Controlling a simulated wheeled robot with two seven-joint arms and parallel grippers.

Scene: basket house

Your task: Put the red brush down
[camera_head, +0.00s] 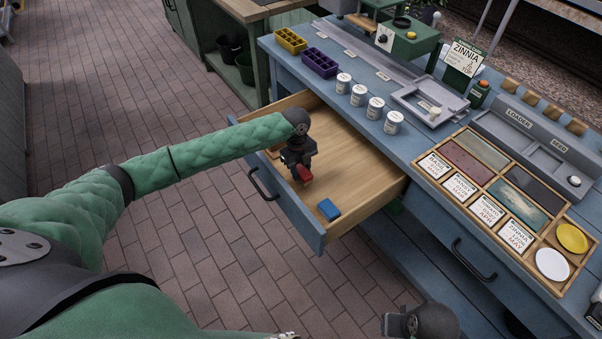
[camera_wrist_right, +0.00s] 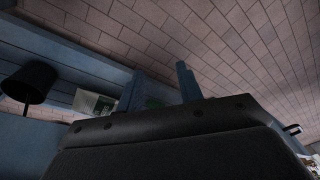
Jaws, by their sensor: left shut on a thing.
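My left gripper (camera_head: 302,172) is inside the open wooden drawer (camera_head: 358,172), pointing down. It is shut on the red brush (camera_head: 304,174), a small red piece showing at its fingertips. I cannot tell whether the brush touches the drawer floor. A blue block-like thing (camera_head: 328,209) lies in the drawer's near corner, apart from the gripper. My right gripper shows in the right wrist view (camera_wrist_right: 160,75) with two fingers apart and nothing seen between them.
The blue bench (camera_head: 420,165) carries white tins (camera_head: 375,107), a yellow tray (camera_head: 290,40), a purple tray (camera_head: 319,62) and a wooden tray of labelled cards (camera_head: 462,186). The drawer's middle and right are bare. Brick floor lies left of the drawer.

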